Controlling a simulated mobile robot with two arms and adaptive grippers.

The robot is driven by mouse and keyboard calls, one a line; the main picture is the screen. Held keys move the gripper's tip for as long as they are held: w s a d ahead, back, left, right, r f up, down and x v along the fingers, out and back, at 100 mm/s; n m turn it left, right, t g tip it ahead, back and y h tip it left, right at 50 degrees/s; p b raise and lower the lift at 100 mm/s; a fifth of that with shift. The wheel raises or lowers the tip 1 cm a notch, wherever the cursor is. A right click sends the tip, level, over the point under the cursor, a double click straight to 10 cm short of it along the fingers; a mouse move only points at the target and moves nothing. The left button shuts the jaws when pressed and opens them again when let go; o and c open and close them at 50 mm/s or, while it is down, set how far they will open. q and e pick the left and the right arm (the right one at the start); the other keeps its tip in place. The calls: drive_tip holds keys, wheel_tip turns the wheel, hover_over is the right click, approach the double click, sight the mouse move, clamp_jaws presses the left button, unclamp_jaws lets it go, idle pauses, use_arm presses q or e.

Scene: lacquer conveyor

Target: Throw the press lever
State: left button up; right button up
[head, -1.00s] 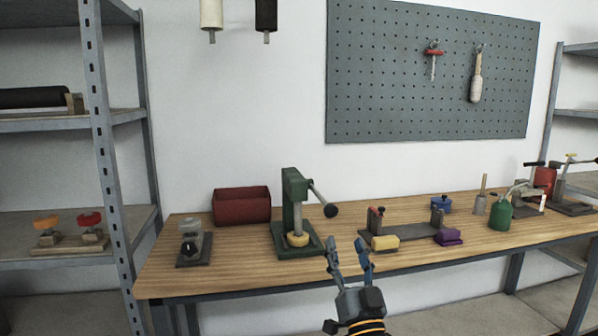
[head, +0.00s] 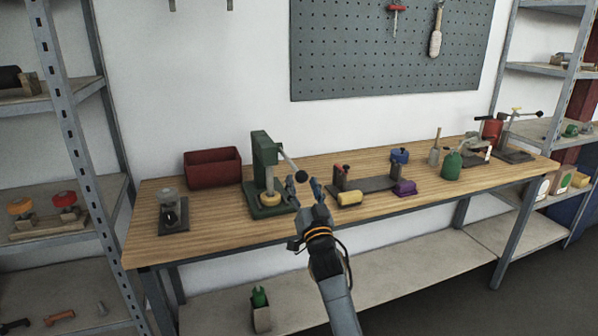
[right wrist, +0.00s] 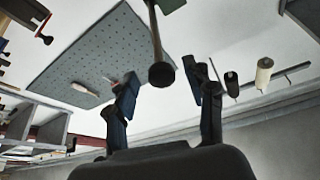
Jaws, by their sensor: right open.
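The green press (head: 264,158) stands on the wooden bench, with a yellow round piece (head: 269,199) on its base. Its lever slants down to the right and ends in a black ball knob (head: 301,176). My right gripper (head: 303,186) is open at the knob, with one finger on each side of it in the head view. In the right wrist view the lever rod and black knob (right wrist: 162,75) show between the spread fingertips (right wrist: 158,79). I cannot tell whether a finger touches the knob. My left gripper is not in view.
A red bin (head: 212,169) stands left of the press, and a small dark-based device (head: 172,215) is in front of it. Right of the press are a grey fixture (head: 370,184), a yellow block (head: 350,198) and a purple block (head: 404,188). A pegboard (head: 385,60) hangs behind.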

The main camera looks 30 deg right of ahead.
sight(300, 174)
drive_tip(key=shift+x, duration=2.1)
drive_tip(key=shift+c, duration=0.4)
clamp_jaws()
